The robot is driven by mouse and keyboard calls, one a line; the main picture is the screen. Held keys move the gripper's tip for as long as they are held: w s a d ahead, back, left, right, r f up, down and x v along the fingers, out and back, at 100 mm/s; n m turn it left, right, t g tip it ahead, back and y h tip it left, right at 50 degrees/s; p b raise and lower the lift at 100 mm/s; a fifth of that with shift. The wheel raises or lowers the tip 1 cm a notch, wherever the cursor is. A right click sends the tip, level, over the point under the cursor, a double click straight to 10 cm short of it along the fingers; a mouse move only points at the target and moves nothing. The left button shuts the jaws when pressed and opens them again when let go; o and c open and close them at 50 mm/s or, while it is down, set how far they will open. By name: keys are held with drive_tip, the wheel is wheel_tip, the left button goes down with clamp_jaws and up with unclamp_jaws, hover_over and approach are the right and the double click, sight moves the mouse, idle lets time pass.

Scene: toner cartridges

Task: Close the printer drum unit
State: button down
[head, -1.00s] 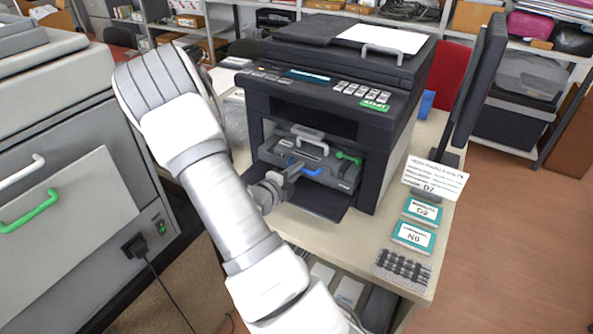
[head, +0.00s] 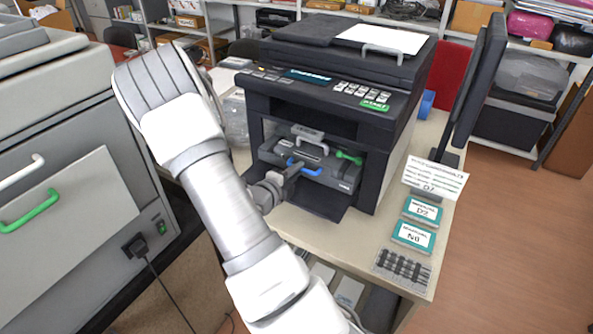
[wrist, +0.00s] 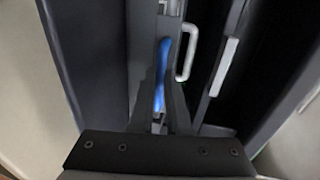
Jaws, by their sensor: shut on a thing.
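The black printer (head: 395,140) stands on the table with its front flap folded down. The dark drum unit (head: 345,186) sits in the open front bay, its front end showing beyond the bay. It carries a blue handle (head: 304,169) and a green lever (head: 349,157). My gripper (head: 292,172) reaches in from the left at the blue handle. In the wrist view, the two fingers of my gripper (wrist: 162,95) are closed around the blue handle (wrist: 160,75). A pale loop handle (wrist: 187,50) shows just right of the fingers.
A sign and teal boxes (head: 414,236) stand on the table (head: 350,240) to the printer's right, with a monitor (head: 475,90) behind them. A large grey machine (head: 75,180) stands at the left. The floor at the right is clear.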

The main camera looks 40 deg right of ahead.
sight(314, 151)
drive_tip(key=x, duration=0.3)
drive_tip(key=r+x, duration=0.1)
drive_tip(key=x, duration=0.2)
drive_tip(key=r+p+x, duration=0.1)
drive_tip(key=x, duration=0.2)
drive_tip(key=shift+d, duration=0.1)
drive_tip(key=c, duration=0.9)
unclamp_jaws()
drive_tip(key=shift+w+d, duration=0.1)
drive_tip(key=shift+d, duration=0.05)
drive_tip(key=p+v, duration=0.2)
drive_tip(key=v, duration=1.5)
drive_tip(key=shift+a, duration=0.25)
